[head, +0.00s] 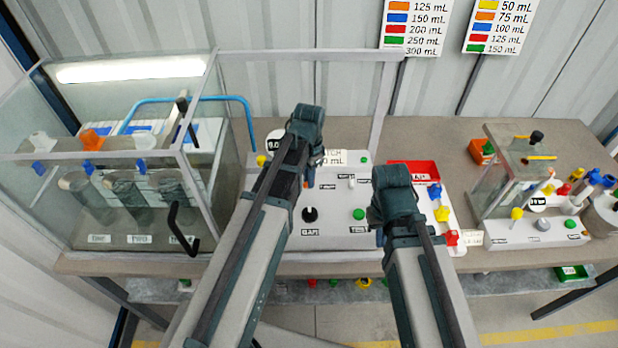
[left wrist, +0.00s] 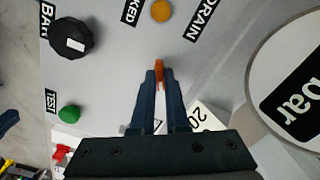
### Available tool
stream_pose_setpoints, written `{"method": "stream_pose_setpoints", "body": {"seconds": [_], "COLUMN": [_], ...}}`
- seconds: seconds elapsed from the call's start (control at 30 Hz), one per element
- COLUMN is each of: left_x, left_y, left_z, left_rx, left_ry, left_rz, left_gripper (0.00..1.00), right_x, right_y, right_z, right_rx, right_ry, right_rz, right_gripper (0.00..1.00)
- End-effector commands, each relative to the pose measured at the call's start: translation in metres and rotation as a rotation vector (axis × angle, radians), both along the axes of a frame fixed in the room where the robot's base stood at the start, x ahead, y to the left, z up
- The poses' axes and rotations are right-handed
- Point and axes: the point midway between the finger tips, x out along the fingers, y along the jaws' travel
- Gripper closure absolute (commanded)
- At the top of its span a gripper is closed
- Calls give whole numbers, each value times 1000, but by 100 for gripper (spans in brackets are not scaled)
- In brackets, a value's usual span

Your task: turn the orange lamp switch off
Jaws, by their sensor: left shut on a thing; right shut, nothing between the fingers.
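My left gripper (head: 306,130) is over the white control panel (head: 340,228) in the head view, its fingertips mostly hidden by its own arm. In the left wrist view its fingers (left wrist: 160,76) are closed around a small orange switch (left wrist: 159,66); only the top of the switch shows between the tips. I cannot tell from the pictures which way the switch is set. My right gripper (head: 383,232) is shut and empty at the right side of the panel, near a green button (head: 359,214).
Near the held switch are a black knob (left wrist: 70,37), a yellow-orange round button (left wrist: 161,10), a green button (left wrist: 69,113) and a large gauge (left wrist: 290,85). A glass tank (head: 120,200) stands left. A red tray (head: 415,168) and a smaller machine (head: 535,185) stand right.

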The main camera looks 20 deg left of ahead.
Motion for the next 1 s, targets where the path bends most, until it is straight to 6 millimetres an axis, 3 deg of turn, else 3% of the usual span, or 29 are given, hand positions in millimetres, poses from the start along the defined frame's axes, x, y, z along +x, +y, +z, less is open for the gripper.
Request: {"method": "stream_pose_setpoints", "body": {"seconds": [0.27,1.0], "left_x": [0,0], "left_y": [0,0], "left_z": [0,0], "left_rx": [0,0], "left_ry": [0,0], "left_rz": [121,782], "left_gripper": [100,100], "right_x": [0,0], "right_y": [0,0], "right_z": [0,0], "right_rx": [0,0], "right_ry": [0,0], "right_rz": [0,0], "right_gripper": [100,100]}}
